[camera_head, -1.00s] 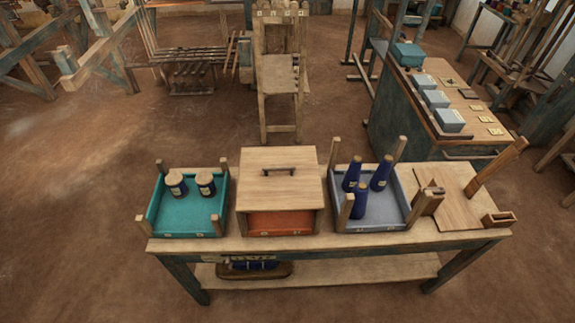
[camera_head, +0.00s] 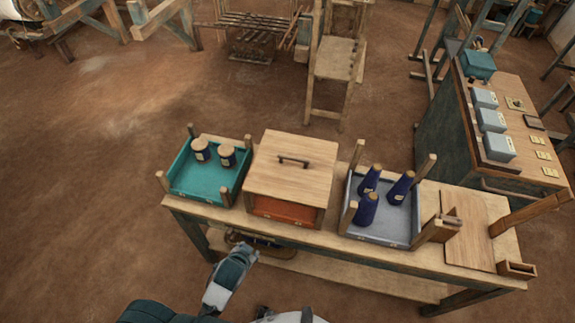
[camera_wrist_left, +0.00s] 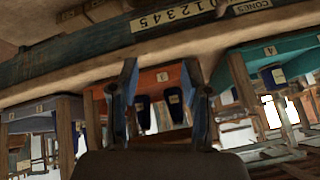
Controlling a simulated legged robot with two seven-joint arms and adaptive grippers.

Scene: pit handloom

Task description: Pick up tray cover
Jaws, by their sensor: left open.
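The tray cover (camera_head: 292,165) is a pale wooden board with a dark bar handle (camera_head: 293,161) on top. It lies over the orange tray (camera_head: 285,211) in the middle of the bench, and only the tray's front shows below it. My left gripper (camera_head: 245,246) is low at the bench's front edge, below and left of the cover and apart from it. In the left wrist view its two fingers (camera_wrist_left: 162,78) are spread with nothing held between them. An orange box front (camera_wrist_left: 160,78) with dark blue shapes shows beyond them. My right gripper is not in view.
Left of the cover stands a teal tray (camera_head: 176,190) with two dark jars (camera_head: 200,150). To its right is a grey-blue tray (camera_head: 399,225) with three blue cones (camera_head: 401,187). Corner posts rise from these trays. A wooden board (camera_head: 470,228) and small box (camera_head: 516,269) lie farther right.

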